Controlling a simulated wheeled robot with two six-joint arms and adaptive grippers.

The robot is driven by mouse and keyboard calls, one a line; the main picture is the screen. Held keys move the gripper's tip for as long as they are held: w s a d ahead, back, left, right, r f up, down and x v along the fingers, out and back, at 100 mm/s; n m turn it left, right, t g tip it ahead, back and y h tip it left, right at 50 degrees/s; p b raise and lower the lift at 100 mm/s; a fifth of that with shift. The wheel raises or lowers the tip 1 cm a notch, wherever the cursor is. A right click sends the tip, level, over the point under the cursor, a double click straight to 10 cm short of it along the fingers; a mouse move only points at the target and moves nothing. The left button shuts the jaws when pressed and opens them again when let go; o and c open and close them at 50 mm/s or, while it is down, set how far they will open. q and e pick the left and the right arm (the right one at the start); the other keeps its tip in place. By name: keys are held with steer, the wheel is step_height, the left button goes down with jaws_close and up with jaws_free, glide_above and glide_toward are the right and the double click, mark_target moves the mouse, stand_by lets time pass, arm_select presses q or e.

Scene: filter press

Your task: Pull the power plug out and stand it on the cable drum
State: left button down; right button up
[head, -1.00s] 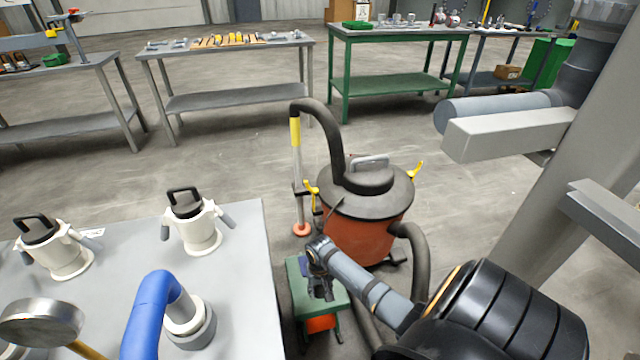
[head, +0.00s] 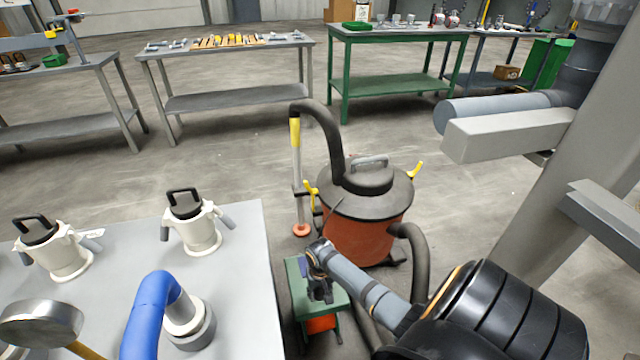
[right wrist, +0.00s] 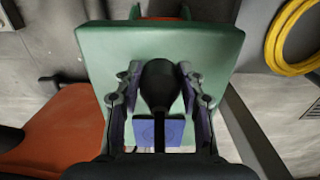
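The power plug (right wrist: 160,84) is a black, tapered body with its cable running toward the camera in the right wrist view. My right gripper (right wrist: 161,78) has a finger on each side of it. The pads appear to touch its sides. A blue square flap (right wrist: 160,132) sits by the plug on a green top plate (right wrist: 95,55). In the head view this green top (head: 293,270) covers an orange drum (head: 320,323), which looks like the cable drum. There my right gripper (head: 321,291) is low over the top and hides the plug. My left gripper is out of view.
An orange and grey vacuum (head: 360,235) with a black hose (head: 421,265) stands just behind the drum. A grey table (head: 240,270) with white fittings is close on the left. A yellow coiled hose (right wrist: 296,40) lies at the right wrist view's upper right.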

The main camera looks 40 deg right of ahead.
steer(key=o, duration=0.4)
steer(key=shift+o, duration=0.2)
step_height(320, 180, up, 12)
stand_by(0.4)
